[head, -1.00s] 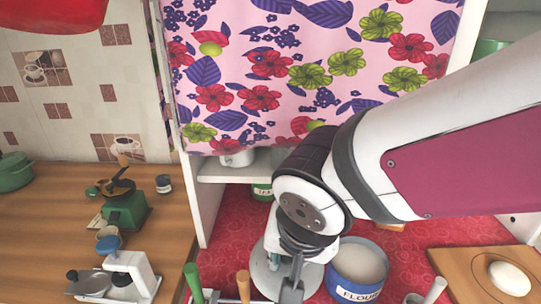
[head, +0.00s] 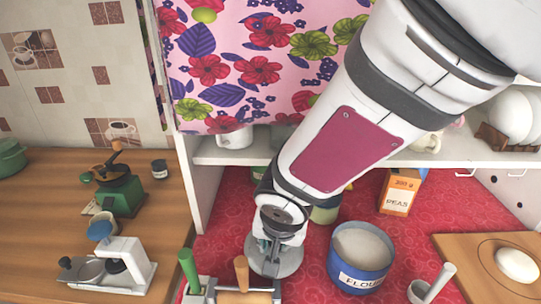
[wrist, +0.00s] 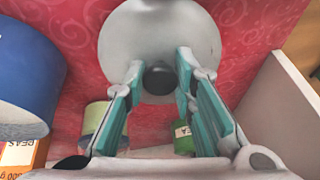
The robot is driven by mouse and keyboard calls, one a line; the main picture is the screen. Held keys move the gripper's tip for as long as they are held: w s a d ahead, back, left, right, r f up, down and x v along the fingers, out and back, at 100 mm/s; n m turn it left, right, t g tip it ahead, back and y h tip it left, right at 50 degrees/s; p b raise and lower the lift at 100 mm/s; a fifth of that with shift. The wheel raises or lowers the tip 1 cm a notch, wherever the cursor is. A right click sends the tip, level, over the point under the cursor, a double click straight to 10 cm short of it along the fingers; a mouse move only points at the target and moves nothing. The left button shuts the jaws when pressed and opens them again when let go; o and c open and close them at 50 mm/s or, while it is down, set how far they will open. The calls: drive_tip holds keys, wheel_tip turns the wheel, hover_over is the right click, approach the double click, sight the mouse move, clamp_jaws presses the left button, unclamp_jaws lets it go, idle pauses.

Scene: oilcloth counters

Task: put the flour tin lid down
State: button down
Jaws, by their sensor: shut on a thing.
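The flour tin lid is a round grey-white disc (head: 292,262) with a dark knob, over the red cloth just left of the flour tin. In the wrist view, the lid (wrist: 160,30) fills the top middle. My gripper (head: 268,243) is above the lid, and its teal fingers (wrist: 160,77) are shut on the dark knob. The lid looks level and close to the cloth; I cannot tell whether it touches. The blue flour tin (head: 358,280) stands open beside it, its pale contents showing. Part of the lid is hidden behind my gripper.
A peas box (head: 398,193) stands behind the tin. A green-handled tool (head: 188,268) and a wooden-handled one (head: 241,272) are at the front left. Green tins stand behind my gripper.

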drive_tip(key=shift+w+r+p, duration=0.1)
drive_tip(key=shift+r+p, duration=0.2)
drive_tip(key=shift+p, duration=0.15)
drive_tip(key=shift+w+g+p, duration=0.15)
drive_tip(key=shift+g+p, duration=0.35)
drive_tip(key=shift+g, duration=0.1)
drive_tip(key=shift+w+a+g+h+p, duration=0.25)
drive_tip(key=shift+w+g+h+p, duration=0.25)
drive_tip(key=shift+g, duration=0.6)
drive_tip(key=shift+f, duration=1.45)
drive_tip(key=shift+f, duration=0.2)
drive_tip(key=c, duration=1.3)
unclamp_jaws()
drive_tip(key=shift+c, duration=0.2)
drive_tip(key=shift+r, duration=0.15)
